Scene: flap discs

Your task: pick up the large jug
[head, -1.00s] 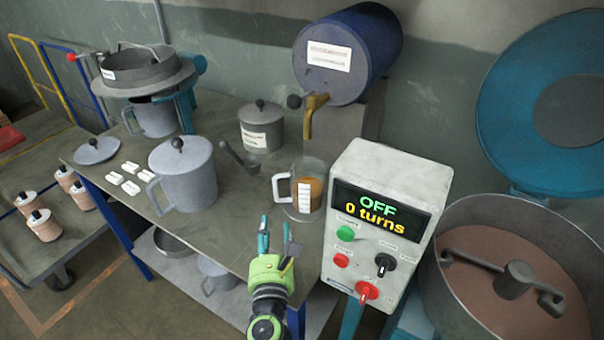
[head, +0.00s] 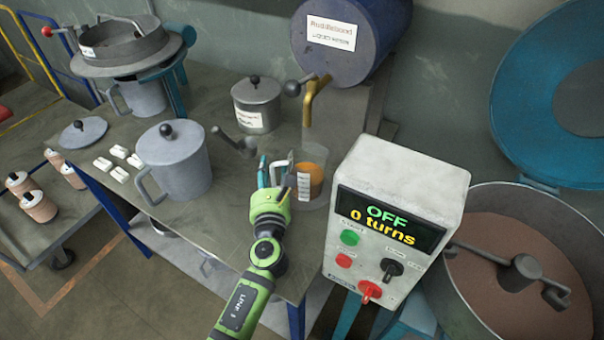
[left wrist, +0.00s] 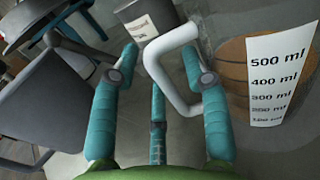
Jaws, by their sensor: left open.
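A large clear measuring jug (head: 318,172) with orange-brown contents and a white scale strip stands on the bench below the brass tap. In the left wrist view the jug (left wrist: 225,75) fills the right side, its scale marked up to 500 ml. Its pale handle (left wrist: 172,85) reaches between my spread teal fingers. My left gripper (head: 273,172) is open at the handle side of the jug. It also shows in the left wrist view (left wrist: 159,58), with no firm contact visible. My right gripper is not in view.
A grey lidded pot with handle (head: 178,170) stands left of my left arm. The control box (head: 395,210), reading OFF and 0 turns, stands close right of the jug. A labelled grey canister (head: 257,107) and blue drum (head: 345,50) are behind.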

